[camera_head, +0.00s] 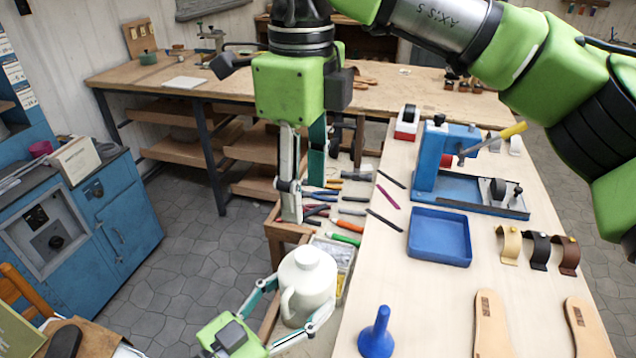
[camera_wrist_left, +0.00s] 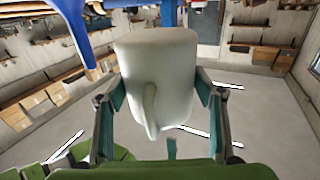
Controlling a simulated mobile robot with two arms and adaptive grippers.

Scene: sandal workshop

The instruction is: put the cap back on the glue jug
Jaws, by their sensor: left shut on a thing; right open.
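The white glue jug (camera_head: 312,283) stands out at the lower middle in the head view, beside the left edge of the pale worktable. My left gripper (camera_head: 295,318) is shut around its body, with a finger on each side. In the left wrist view the jug (camera_wrist_left: 168,75) fills the space between the fingers of my left gripper (camera_wrist_left: 160,105), its handle facing the camera. A pale round top shows on the jug; I cannot tell whether it is a bare neck or a cap. No separate cap is clearly visible. My right gripper (camera_head: 304,192) is open and empty, pointing down above and behind the jug.
The worktable (camera_head: 385,275) holds a blue funnel (camera_head: 377,335), a blue tray (camera_head: 440,257), a blue press (camera_head: 428,160), sandal soles (camera_head: 491,325) and straps. Several hand tools (camera_head: 345,226) lie by its left edge. A blue cabinet (camera_head: 125,225) stands left, with clear floor between.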

